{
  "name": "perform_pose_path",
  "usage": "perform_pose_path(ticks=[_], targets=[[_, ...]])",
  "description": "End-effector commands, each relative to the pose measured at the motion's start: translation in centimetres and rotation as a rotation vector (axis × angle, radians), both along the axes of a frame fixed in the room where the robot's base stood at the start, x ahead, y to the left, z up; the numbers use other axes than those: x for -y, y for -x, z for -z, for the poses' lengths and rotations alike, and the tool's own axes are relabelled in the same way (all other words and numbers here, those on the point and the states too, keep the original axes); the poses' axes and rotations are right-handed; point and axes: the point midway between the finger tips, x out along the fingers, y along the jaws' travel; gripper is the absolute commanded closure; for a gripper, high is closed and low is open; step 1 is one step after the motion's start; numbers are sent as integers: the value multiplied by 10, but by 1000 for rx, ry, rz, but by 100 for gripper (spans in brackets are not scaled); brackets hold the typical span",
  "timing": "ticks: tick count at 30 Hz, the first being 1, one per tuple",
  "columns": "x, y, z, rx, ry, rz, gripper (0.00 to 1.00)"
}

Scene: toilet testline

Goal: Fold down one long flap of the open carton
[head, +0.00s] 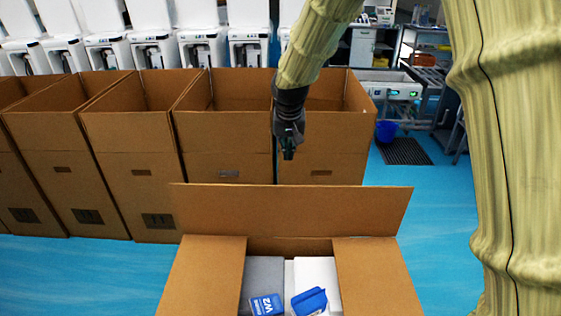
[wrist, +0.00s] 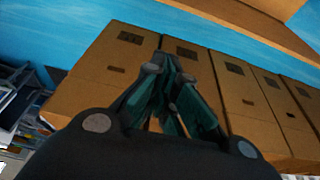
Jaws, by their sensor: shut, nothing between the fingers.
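The open carton (head: 377,270) stands at the bottom centre of the head view. Its far long flap (head: 290,209) stands up, leaning away from the opening. The two short side flaps (head: 207,272) lie folded inward over the left and right ends. Between them show grey and white blocks and blue-and-white packets (head: 309,301). The near side is cut off by the frame. My gripper (head: 289,155) is shut and empty, beyond and above the far flap, pointing down. In the wrist view the fingers (wrist: 172,105) are together. A brown cardboard edge (wrist: 255,22) crosses the top right there.
A row of tall open cartons (head: 129,150) stands behind, close to my gripper; they also show in the wrist view (wrist: 115,75). A blue bucket (head: 387,131) and dark mat (head: 404,151) lie right. Blue floor is clear beside the carton.

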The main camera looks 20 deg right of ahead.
Motion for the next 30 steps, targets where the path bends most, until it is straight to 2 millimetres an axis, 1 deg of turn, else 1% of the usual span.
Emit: perform_pose_path(ticks=[4,7,13,18,27,29,30], targets=[[0,5,0,6,0,1,100],[1,5,7,6,-1,1,100],[4,-13,37,-3,0,-1,100],[5,-24,62,-7,0,1,100],[9,-34,93,-7,0,1,100],[9,-36,99,-7,0,1,100],[8,-34,98,-6,0,0,100]])
